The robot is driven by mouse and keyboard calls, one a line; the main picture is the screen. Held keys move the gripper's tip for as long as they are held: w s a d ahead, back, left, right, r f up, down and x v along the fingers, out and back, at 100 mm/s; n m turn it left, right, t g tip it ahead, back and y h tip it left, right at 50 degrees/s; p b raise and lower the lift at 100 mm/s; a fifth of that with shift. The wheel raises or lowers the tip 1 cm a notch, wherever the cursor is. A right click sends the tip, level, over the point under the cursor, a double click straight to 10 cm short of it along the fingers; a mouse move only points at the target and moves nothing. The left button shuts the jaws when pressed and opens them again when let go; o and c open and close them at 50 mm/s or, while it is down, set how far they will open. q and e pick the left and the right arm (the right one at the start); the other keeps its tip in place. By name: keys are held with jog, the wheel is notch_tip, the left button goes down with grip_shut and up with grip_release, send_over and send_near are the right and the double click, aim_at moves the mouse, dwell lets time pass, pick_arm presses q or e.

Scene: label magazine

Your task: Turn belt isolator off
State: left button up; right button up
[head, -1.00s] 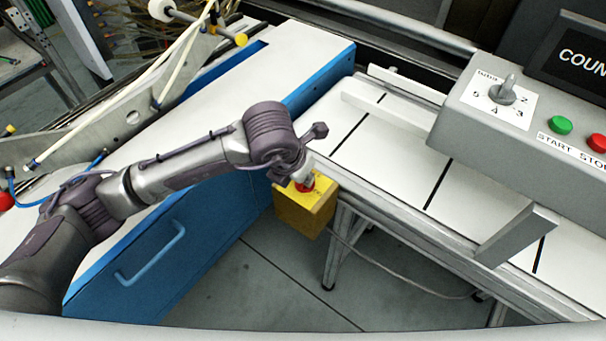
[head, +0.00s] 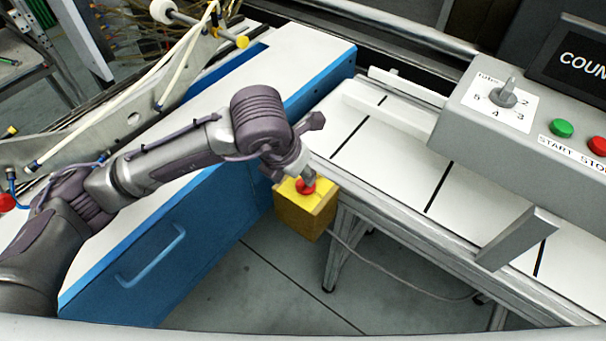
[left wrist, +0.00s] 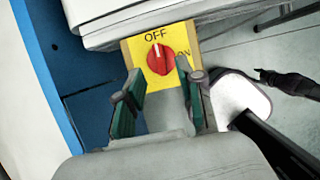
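The belt isolator is a red rotary knob (head: 306,187) on a yellow box (head: 305,214) at the conveyor's near left end. In the left wrist view the red knob (left wrist: 161,59) sits on a yellow plate marked OFF above and ON at its right. The knob's white line points up towards OFF. My left gripper (left wrist: 160,73) is open, its green-padded fingers apart below the knob in that view, with nothing between them. In the head view my left gripper (head: 308,174) is right at the knob and partly hides it; contact cannot be told.
A white conveyor bed (head: 400,160) runs to the right. A grey control panel (head: 460,133) with a selector, green and red buttons stands on it. A blue cabinet (head: 135,285) with a handle lies left. The floor below the box is open, with a cable.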

pick_arm(q)
jog(key=v, duration=0.7)
jog(key=shift+r, duration=0.35)
jog(key=shift+a, duration=0.1)
